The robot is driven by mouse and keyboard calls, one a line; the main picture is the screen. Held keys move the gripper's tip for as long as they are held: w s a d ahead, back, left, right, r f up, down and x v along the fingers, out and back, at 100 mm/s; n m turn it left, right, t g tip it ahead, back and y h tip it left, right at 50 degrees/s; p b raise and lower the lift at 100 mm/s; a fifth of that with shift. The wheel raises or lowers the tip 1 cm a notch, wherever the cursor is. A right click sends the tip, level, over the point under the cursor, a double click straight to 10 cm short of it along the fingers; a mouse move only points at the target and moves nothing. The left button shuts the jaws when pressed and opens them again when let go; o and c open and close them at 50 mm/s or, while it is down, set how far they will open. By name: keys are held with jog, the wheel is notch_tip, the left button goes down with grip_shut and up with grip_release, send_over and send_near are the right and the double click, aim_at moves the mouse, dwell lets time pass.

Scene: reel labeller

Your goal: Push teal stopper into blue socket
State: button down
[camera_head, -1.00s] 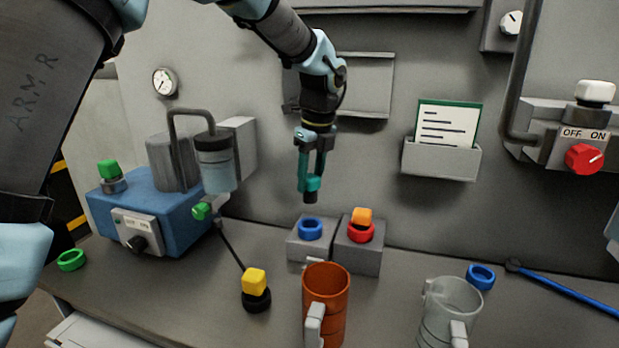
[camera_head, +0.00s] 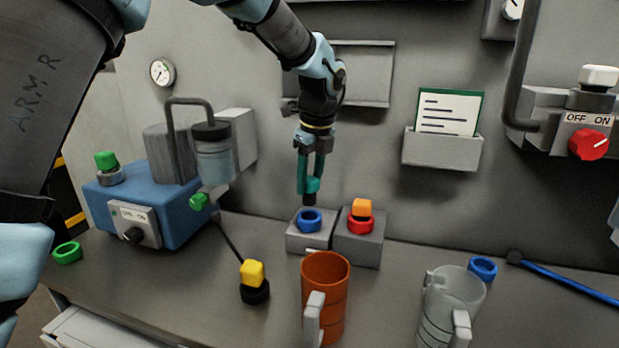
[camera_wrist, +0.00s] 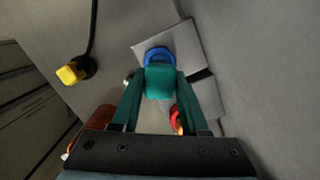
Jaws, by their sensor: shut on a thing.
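My gripper (camera_head: 312,183) is shut on the teal stopper (camera_wrist: 160,82), with one finger on each side of it in the wrist view. The stopper's dark lower end points down. The blue socket (camera_head: 310,221) is a blue ring on a grey block (camera_head: 297,243). In the head view the stopper hangs upright just above the socket, its dark tip close to the ring's back edge. Whether the tip touches the ring cannot be told. In the wrist view the stopper covers part of the blue ring (camera_wrist: 157,52).
Beside it, a red socket (camera_head: 360,224) holds an orange stopper (camera_head: 361,207). An orange mug (camera_head: 326,290) stands in front, with a clear mug (camera_head: 450,305) to the right. A loose blue ring (camera_head: 483,268) lies behind the clear mug. A yellow-topped plug (camera_head: 252,273) stands at left.

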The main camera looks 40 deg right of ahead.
aim_at(310, 200)
jog(key=shift+f+b, duration=0.9)
jog(key=shift+f, duration=1.85)
jog(key=shift+f+p, duration=0.5)
jog(key=shift+p, duration=0.5)
dwell(1.1)
jog(key=shift+c, duration=1.7)
grip_release()
jog(key=shift+a, duration=0.1)
jog(key=shift+r, duration=0.6)
jog(key=r, duration=0.3)
jog(key=s+r+b, duration=0.1)
jog(key=r, duration=0.2)
jog(key=r+b, duration=0.1)
jog(key=r, duration=0.2)
jog(key=shift+s+r, duration=0.3)
jog(key=shift+s, duration=0.05)
